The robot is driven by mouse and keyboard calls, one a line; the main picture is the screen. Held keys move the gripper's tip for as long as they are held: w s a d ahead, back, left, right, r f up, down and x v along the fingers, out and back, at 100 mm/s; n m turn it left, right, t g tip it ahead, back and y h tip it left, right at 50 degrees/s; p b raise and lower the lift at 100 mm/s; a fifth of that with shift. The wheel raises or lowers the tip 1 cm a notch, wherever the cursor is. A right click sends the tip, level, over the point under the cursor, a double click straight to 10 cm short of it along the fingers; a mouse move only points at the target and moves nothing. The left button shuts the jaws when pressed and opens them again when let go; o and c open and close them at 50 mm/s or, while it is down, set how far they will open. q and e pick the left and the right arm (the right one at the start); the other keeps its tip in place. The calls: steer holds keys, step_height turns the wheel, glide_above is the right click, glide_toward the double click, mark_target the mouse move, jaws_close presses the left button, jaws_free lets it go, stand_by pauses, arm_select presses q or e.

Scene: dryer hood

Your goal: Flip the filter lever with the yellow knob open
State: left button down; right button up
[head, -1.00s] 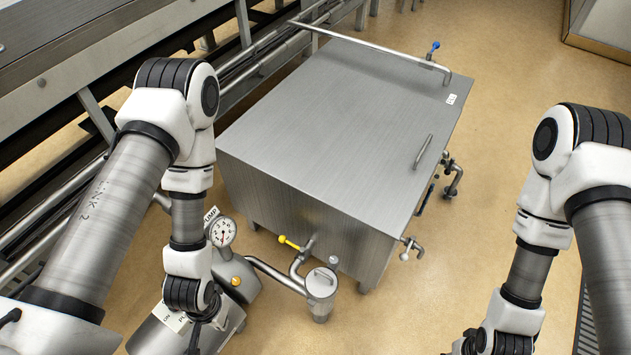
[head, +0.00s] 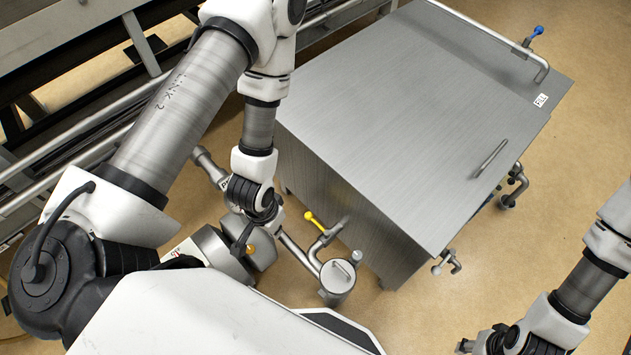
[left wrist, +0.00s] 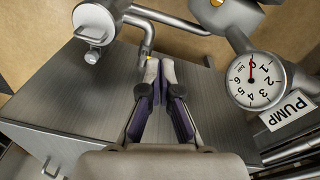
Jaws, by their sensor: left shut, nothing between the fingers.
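The lever with the yellow knob (head: 315,221) sits on a short pipe at the front of the steel box, slanting up-left in the head view. The lidded filter canister (head: 338,278) stands just below it and also shows in the left wrist view (left wrist: 94,24). My left gripper (head: 240,240) is shut and empty, to the left of the lever in the head view. In the left wrist view its fingers (left wrist: 160,68) overlap the pipe; the lever is mostly hidden there. My right gripper (head: 480,342) is at the lower right, its jaws unclear.
The pump with an orange knob (head: 250,249) is close to my left gripper. The gauge (left wrist: 254,80) and PUMP label (left wrist: 289,113) show in the left wrist view. The steel box (head: 410,120) has a blue-knobbed lever (head: 537,31) at its far corner. Floor right of the box is clear.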

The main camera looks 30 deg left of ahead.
arm_select(q)
steer(key=w+f+m+t+h+b, duration=0.1)
steer(key=w+f+m+t+b, duration=0.15)
steer(key=w+f+b, duration=0.9)
steer(key=m+b, duration=0.3)
steer(key=b, duration=0.5)
glide_above(308, 216)
step_height(308, 216, down, 4)
steer(key=shift+s+a, duration=0.15)
steer(key=shift+a, duration=0.15)
arm_select(e)
step_height(308, 216, down, 23)
steer(key=shift+f, duration=0.2)
arm_select(q)
steer(key=shift+f, duration=0.1)
steer(key=b+x, duration=0.4)
steer(key=x, duration=0.6)
steer(key=shift+d, duration=0.2)
arm_select(e)
step_height(308, 216, down, 4)
arm_select(q)
steer(key=shift+a+n, duration=0.1)
steer(key=shift+n, duration=0.15)
arm_select(e)
steer(key=shift+d+r, duration=0.1)
steer(key=shift+r, duration=0.05)
